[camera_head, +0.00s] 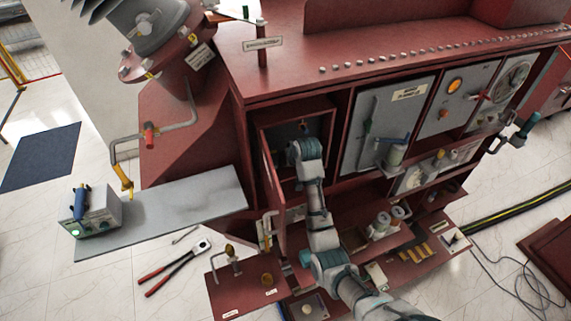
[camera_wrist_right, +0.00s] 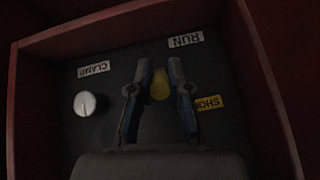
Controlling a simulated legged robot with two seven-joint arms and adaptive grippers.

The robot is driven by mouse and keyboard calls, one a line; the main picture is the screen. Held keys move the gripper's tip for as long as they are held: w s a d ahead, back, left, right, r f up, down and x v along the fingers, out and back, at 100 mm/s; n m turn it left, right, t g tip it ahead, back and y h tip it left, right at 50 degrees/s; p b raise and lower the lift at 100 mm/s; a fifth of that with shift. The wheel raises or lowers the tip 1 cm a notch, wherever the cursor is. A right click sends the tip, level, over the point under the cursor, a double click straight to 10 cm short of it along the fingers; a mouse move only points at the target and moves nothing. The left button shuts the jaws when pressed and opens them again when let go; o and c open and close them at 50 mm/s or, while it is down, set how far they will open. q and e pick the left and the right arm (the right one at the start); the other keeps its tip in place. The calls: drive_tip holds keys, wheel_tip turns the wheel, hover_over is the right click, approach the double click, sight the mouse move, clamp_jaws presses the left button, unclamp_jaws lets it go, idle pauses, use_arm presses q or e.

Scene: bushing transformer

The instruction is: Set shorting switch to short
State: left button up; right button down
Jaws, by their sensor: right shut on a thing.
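The shorting switch panel shows in the right wrist view as a dark plate (camera_wrist_right: 50,140) inside a red box. A yellow switch knob (camera_wrist_right: 159,85) sits near its middle, below a white RUN label (camera_wrist_right: 185,40). A yellow label (camera_wrist_right: 208,103) reading "SHO", partly hidden by a finger, is to its lower right. My right gripper (camera_wrist_right: 159,78) is shut on the yellow knob, one finger on each side. I cannot tell which label the knob points to. In the head view my right arm reaches into the open compartment (camera_head: 265,110), and its fingers are hidden. My left gripper is not in view.
A silver knob (camera_wrist_right: 85,103) sits left of the gripper under a CLAMP label (camera_wrist_right: 94,68). Red walls (camera_wrist_right: 265,80) enclose the panel closely. In the head view an open red door (camera_head: 272,190) stands just left of my arm.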

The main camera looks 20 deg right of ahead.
drive_tip(key=shift+w+r+g, duration=0.2)
drive_tip(key=shift+r+g, duration=0.1)
drive_tip(key=shift+g, duration=0.2)
drive_tip(key=c, duration=1.2)
unclamp_jaws()
drive_tip(key=shift+c, duration=0.2)
drive_tip(key=shift+o, duration=0.7)
drive_tip(key=shift+w+f, duration=0.15)
drive_tip(key=shift+f, duration=0.05)
drive_tip(key=shift+s+r, duration=0.25)
drive_tip(key=shift+r, duration=0.1)
drive_tip(key=v, duration=0.6)
drive_tip(key=shift+r, duration=0.25)
drive_tip(key=shift+d, duration=0.1)
